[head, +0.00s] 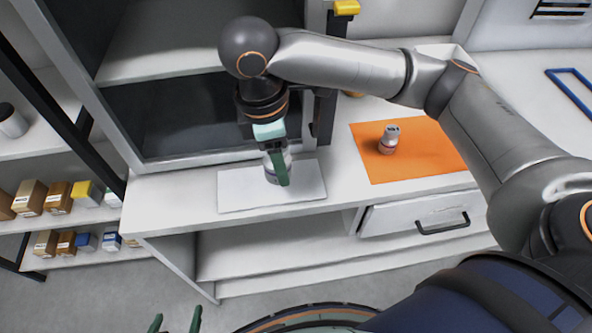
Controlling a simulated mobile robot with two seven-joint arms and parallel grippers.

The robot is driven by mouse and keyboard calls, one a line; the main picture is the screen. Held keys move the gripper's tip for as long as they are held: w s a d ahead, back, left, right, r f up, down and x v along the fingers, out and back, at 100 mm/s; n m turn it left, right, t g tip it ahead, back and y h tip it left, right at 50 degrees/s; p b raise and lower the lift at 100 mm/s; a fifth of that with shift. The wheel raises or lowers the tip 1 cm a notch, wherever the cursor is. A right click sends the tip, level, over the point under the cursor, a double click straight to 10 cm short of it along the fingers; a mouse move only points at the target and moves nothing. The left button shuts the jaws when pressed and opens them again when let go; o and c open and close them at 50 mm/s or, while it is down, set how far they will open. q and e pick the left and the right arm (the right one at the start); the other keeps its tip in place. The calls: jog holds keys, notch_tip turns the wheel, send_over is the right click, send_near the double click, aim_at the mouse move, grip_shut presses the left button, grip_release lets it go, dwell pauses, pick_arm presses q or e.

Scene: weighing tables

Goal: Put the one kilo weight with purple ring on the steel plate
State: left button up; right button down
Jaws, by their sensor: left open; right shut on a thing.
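The steel plate (308,187) is a pale flat rectangle on the white table. My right gripper (278,168) points down over it, shut on a silver weight (271,176). The green fingers cover much of this weight, and I cannot make out its ring colour. The weight is at or just above the plate; I cannot tell whether it touches. My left gripper (175,322) is open and empty at the bottom edge, with only its green fingertips in view, well away from the plate.
A second silver weight (389,140) with a reddish-brown ring stands on an orange mat (425,160) right of the plate. A drawer with a dark handle (442,224) is below. Shelves with small boxes (58,196) stand at the left. A dark cabinet compartment is behind the plate.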

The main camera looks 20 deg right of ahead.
aim_at(269, 162)
jog(key=w+f, duration=0.2)
jog(key=f, duration=0.1)
jog(key=w+f, duration=0.2)
jog(key=shift+a, duration=0.25)
jog(key=shift+w+f+b, duration=0.15)
jog(key=shift+f+b, duration=0.1)
jog(key=shift+b, duration=0.05)
notch_tip(269, 162, down, 3)
jog(key=shift+r, duration=0.15)
jog(key=shift+c, duration=0.9)
grip_release()
jog(key=shift+f, duration=0.2)
jog(key=shift+r, duration=0.1)
